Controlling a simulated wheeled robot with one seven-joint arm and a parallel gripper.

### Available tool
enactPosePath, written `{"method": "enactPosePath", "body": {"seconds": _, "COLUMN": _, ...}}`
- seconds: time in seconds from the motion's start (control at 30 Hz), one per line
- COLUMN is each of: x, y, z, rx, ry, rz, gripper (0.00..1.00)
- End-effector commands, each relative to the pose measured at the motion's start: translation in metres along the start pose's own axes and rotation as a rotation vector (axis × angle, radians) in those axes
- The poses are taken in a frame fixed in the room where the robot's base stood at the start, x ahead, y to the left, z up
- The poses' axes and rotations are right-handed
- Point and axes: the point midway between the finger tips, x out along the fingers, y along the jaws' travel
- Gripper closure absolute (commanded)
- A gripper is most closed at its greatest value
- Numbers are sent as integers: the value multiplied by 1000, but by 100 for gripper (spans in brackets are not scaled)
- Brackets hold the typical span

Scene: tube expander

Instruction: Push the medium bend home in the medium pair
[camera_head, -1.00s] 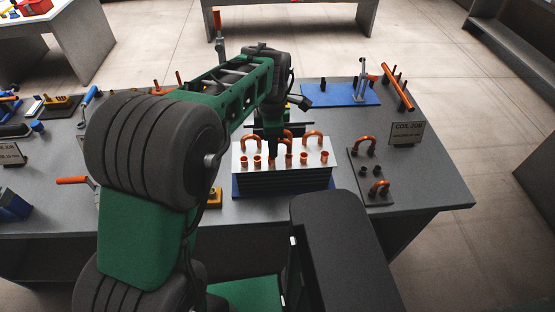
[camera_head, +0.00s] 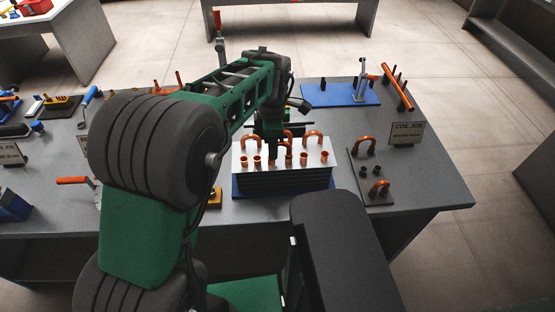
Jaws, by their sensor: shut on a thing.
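The coil block (camera_head: 284,178) is a finned dark stack with a pale top plate, standing on a blue base on the bench. Several open copper tube ends (camera_head: 304,158) rise along its front edge. Copper U-bends stand further back on it, one at the left (camera_head: 252,142) and one at the right (camera_head: 313,136). My gripper (camera_head: 272,154) points down over the middle of the block, among the tubes. It is shut on what seems to be the medium bend, mostly hidden by the fingers. How deep that bend sits in its pair cannot be told.
A dark plate (camera_head: 376,196) with two copper bends lies right of the block. A coil job sign (camera_head: 407,133) stands behind it. A blue board (camera_head: 340,94) with a tool is at the back. An orange-handled tool (camera_head: 72,181) lies at left. Bare bench lies around the right plate.

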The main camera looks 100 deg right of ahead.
Motion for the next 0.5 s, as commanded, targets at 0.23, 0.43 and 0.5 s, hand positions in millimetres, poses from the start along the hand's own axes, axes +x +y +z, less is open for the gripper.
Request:
{"method": "enactPosePath", "body": {"seconds": 0.23, "x": 5, "y": 0, "z": 0, "rx": 0, "ry": 0, "rz": 0, "gripper": 100}}
{"method": "enactPosePath", "body": {"seconds": 0.43, "x": 6, "y": 0, "z": 0, "rx": 0, "ry": 0, "rz": 0, "gripper": 74}}
{"method": "enactPosePath", "body": {"seconds": 0.5, "x": 6, "y": 0, "z": 0, "rx": 0, "ry": 0, "rz": 0, "gripper": 68}}
